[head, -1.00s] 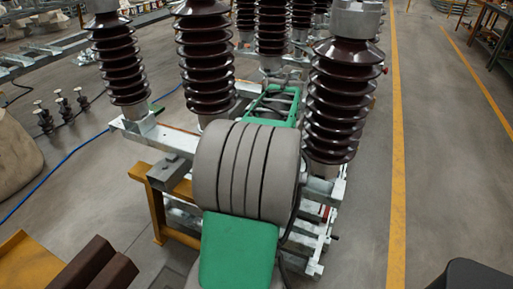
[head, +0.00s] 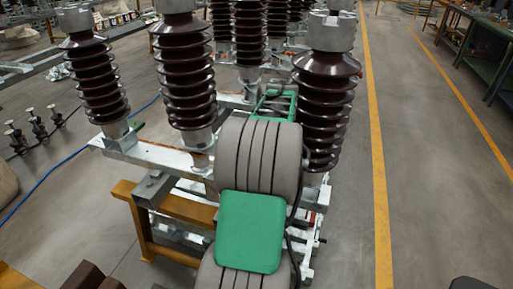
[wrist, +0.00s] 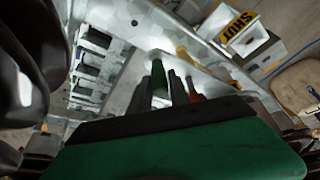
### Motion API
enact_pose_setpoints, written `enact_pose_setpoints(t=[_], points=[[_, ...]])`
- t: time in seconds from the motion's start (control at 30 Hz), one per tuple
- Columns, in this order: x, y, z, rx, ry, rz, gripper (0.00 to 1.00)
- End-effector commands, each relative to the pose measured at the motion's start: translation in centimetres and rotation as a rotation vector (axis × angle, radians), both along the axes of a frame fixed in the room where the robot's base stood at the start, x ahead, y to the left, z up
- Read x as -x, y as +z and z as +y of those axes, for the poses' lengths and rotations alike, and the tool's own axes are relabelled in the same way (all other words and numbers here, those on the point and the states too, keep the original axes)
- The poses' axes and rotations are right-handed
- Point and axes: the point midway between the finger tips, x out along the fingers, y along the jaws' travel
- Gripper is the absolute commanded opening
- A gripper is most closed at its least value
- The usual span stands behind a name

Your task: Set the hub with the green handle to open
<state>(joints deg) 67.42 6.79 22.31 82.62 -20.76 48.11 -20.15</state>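In the wrist view the green handle (wrist: 159,80) stands up from the pale metal frame, near the picture's middle. Dark grey handles (wrist: 178,88) and a red one (wrist: 193,88) stand close on its right. A broad green and black part of my gripper (wrist: 170,128) fills the bottom of that view, below the handles. Its fingertips cannot be made out, and no contact with the green handle shows. The hub at the handle's foot is hidden or too dark to tell. In the head view my arm covers the middle of the frame, and the handles cannot be made out.
A yellow plate reading SHUT (wrist: 239,28) sits on a box at the upper right. Tall brown ribbed insulators (head: 324,105) stand around my arm on the metal frame (head: 150,155). A yellow support (head: 140,222) is at the left. The floor right of the frame is open.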

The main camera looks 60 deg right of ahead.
Motion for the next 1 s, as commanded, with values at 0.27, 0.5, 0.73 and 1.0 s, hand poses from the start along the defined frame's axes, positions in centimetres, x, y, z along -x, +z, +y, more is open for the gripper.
enact_pose_setpoints(t=[0.27, 0.5, 0.73, 1.0], points=[[0.1, -0.1, 0.0, -0.002, -0.001, 0.001, 0.41], [0.1, 0.3, 0.0, -0.002, -0.002, 0.001, 0.41], [0.9, 4.6, 0.8, 0.003, -0.003, -0.001, 0.41], [4.2, 9.8, 5.4, 0.001, -0.004, 0.001, 0.41]])
